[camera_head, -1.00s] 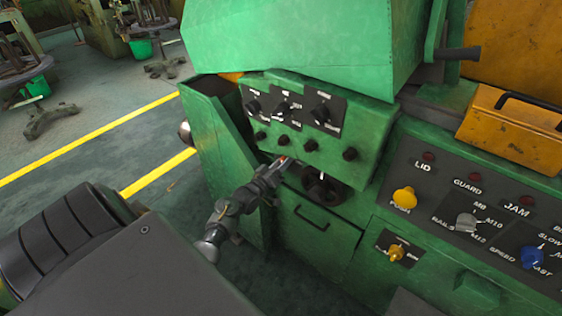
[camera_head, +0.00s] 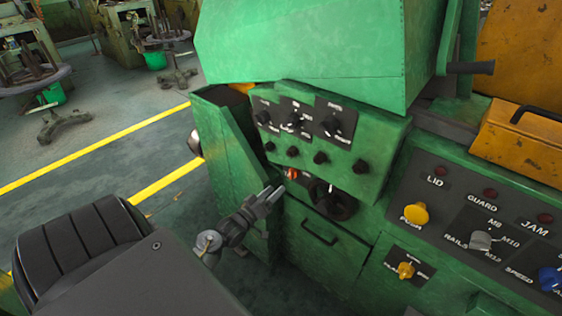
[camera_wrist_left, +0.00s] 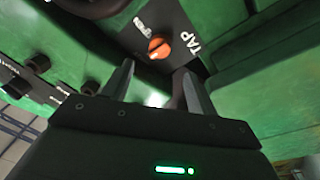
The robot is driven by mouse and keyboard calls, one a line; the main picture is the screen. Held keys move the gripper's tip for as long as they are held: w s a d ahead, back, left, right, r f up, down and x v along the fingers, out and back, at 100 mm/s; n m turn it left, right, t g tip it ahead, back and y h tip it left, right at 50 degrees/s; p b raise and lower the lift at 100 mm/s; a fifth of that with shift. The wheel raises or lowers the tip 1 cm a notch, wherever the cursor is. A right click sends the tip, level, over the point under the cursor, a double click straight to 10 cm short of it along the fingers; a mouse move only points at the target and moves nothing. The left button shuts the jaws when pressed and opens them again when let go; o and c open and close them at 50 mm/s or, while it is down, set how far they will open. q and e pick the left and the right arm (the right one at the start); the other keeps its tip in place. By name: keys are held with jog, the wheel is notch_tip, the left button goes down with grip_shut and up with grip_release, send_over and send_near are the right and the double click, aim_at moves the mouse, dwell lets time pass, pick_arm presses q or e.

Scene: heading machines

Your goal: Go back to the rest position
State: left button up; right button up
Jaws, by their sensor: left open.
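My left gripper (camera_head: 272,192) is in front of the green machine's lower front, just below and left of a small orange knob (camera_head: 292,173). Nothing shows between its fingers. In the left wrist view the two fingers (camera_wrist_left: 157,88) are apart and empty. The orange knob (camera_wrist_left: 159,48) there sits on a dark plate marked TAP, beyond the fingertips and apart from them. My right gripper is in neither view.
The green machine (camera_head: 310,60) fills the middle and right. A dark handwheel (camera_head: 335,203) and a drawer handle (camera_head: 318,232) are close to the gripper. A panel with a yellow knob (camera_head: 415,214) is at right. Open floor (camera_head: 90,150) with yellow lines lies left.

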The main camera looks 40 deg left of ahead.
pick_arm(q)
jog(key=shift+s, duration=0.65)
jog(key=shift+f, duration=0.15)
jog(key=s+d+f+m+g, duration=0.2)
jog(key=s+f+g, duration=0.15)
jog(key=f, duration=0.65)
jog(key=s+d+f+m+g, duration=0.1)
jog(key=s+d+f+g, duration=0.25)
jog(key=f, duration=0.65)
jog(key=s+d+f+m+g, duration=0.15)
jog(key=s+f, duration=0.25)
jog(key=f, duration=0.6)
jog(key=s+d+f+m+g, duration=0.2)
jog(key=s+f, duration=0.3)
jog(key=s, duration=0.5)
jog(key=s+d+f+m+g, duration=0.1)
jog(key=s+d+f+g, duration=0.3)
jog(key=s, duration=0.7)
jog(key=s+d+f+m+g, duration=0.2)
jog(key=s+d+f, duration=0.3)
jog(key=s, duration=0.5)
jog(key=shift+s+f+m+g, duration=0.35)
jog(key=shift+f+g, duration=0.15)
jog(key=shift+g, duration=0.35)
